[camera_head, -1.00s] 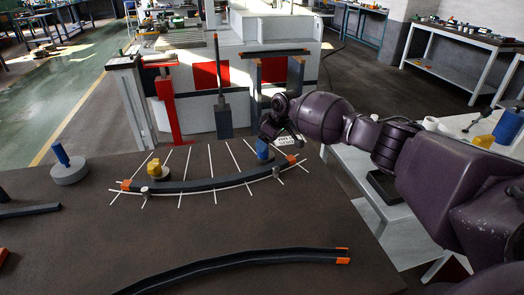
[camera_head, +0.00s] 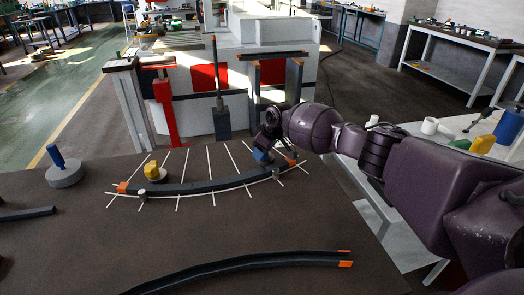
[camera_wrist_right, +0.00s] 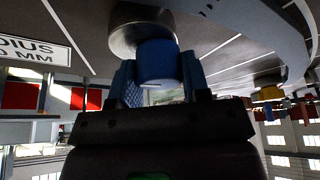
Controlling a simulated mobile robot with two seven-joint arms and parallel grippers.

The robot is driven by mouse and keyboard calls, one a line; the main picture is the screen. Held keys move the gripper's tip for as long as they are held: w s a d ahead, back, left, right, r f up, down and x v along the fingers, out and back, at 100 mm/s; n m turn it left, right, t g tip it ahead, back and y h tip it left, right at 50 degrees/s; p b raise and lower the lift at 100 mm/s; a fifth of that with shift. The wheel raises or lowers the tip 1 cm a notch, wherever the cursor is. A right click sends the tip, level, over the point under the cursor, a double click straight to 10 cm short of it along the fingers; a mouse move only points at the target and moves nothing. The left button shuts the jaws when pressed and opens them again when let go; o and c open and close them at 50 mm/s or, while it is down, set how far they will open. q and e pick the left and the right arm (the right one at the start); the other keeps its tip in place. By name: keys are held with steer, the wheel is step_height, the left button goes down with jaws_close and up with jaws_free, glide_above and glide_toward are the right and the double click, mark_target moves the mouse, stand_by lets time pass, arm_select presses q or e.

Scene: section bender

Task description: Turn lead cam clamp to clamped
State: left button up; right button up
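A blue-handled cam clamp (camera_head: 262,156) stands at the right end of the curved dark bar (camera_head: 205,186) on the brown table. In the right wrist view its blue handle (camera_wrist_right: 158,62) rises from a round grey metal base (camera_wrist_right: 140,32). My right gripper (camera_head: 266,146) is at this clamp. In the wrist view its two fingers (camera_wrist_right: 158,84) lie on both sides of the blue handle and appear to touch it. My left gripper is not in view.
White radial lines (camera_head: 213,195) mark the table around the bar. A second curved bar (camera_head: 240,265) lies in front. A grey disc with a blue post (camera_head: 64,172) stands at left. A bending machine (camera_head: 270,60) stands behind. The table middle is clear.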

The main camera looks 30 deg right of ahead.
steer(key=shift+c, duration=0.7)
steer(key=shift+r+m+h+p, duration=0.2)
steer(key=shift+m+h+p, duration=0.1)
steer(key=shift+m+p, duration=0.55)
steer(key=m+p, duration=0.1)
steer(key=m, duration=0.1)
steer(key=shift+a+m+t+h+p, duration=0.1)
steer(key=shift+m+t+h+p, duration=0.25)
steer(key=shift+t+h+p, duration=0.05)
steer(key=shift+m+h+p, duration=0.4)
steer(key=shift+m+p, duration=0.15)
steer(key=shift+m, duration=0.35)
steer(key=m+h+p, duration=0.1)
steer(key=m, duration=0.1)
steer(key=shift+f+m, duration=0.1)
steer(key=shift+m, duration=0.2)
steer(key=shift+m+g+h+p, duration=0.3)
steer(key=shift+m+h, duration=0.1)
steer(key=shift+m, duration=0.5)
steer(key=shift+f+m+h, duration=0.15)
steer(key=shift+m+h, duration=0.15)
steer(key=shift+m, duration=0.6)
steer(key=shift+m+g, duration=0.3)
steer(key=shift+m, duration=0.6)
steer(key=m+h+b, duration=0.1)
steer(key=m, duration=0.1)
steer(key=shift+f+m+g, duration=0.1)
steer(key=shift+m+g, duration=0.2)
steer(key=shift+g, duration=0.1)
steer(key=shift+m, duration=0.6)
